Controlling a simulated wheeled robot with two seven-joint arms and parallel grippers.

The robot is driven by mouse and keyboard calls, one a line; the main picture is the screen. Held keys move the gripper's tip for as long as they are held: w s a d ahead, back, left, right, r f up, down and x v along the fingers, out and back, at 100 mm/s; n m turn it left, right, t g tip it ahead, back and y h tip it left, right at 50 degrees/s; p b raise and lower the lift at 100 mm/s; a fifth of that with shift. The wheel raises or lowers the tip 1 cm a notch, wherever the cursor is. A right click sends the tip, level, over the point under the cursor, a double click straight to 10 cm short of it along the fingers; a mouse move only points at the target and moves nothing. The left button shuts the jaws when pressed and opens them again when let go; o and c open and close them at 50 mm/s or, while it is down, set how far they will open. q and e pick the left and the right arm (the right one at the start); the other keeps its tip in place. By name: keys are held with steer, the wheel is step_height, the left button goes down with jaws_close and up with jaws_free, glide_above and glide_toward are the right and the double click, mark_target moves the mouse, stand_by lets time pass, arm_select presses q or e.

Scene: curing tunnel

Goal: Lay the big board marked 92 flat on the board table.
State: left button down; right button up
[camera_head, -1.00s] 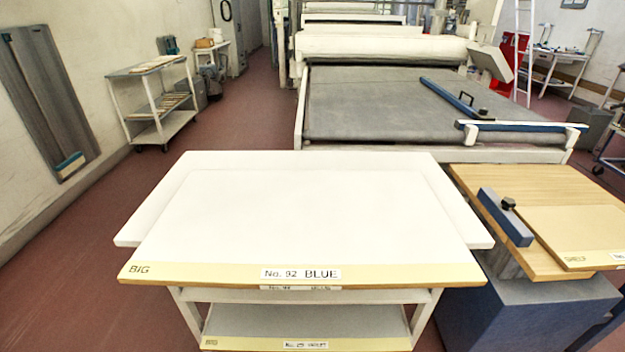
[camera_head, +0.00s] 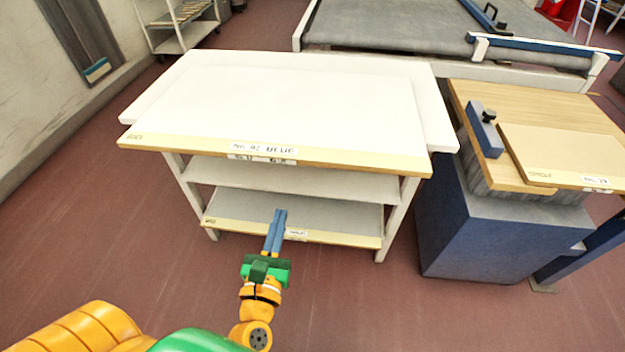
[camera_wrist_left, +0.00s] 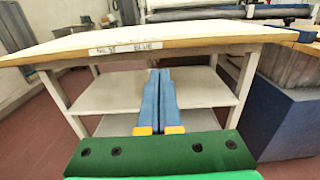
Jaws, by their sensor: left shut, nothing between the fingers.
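The big board marked 92 (camera_head: 285,105) lies flat on top of the white table (camera_head: 436,115). It is white with a tan front strip lettered BIG and a label reading No. 92 BLUE. Its front edge lies along the table's near side, and a second label shows just below. In the left wrist view the board's labelled front edge (camera_wrist_left: 125,48) crosses above the fingers. My left gripper (camera_head: 276,232) is shut and empty, with blue fingers pointing toward the table. It is in front of and lower than the board's edge, apart from it. My right gripper is not in view.
Another board (camera_head: 340,235) with a tan strip lies on the table's lower shelf. At right, a wood-topped stand (camera_head: 505,105) on a blue base holds a tan board (camera_head: 560,155) and a blue bar (camera_head: 484,130). A grey conveyor bed (camera_head: 400,30) is behind. Floor at left is clear.

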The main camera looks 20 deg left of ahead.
arm_select(q)
steer(key=p+x, duration=0.1)
steer(key=x, duration=1.2)
steer(key=shift+w+a, duration=0.1)
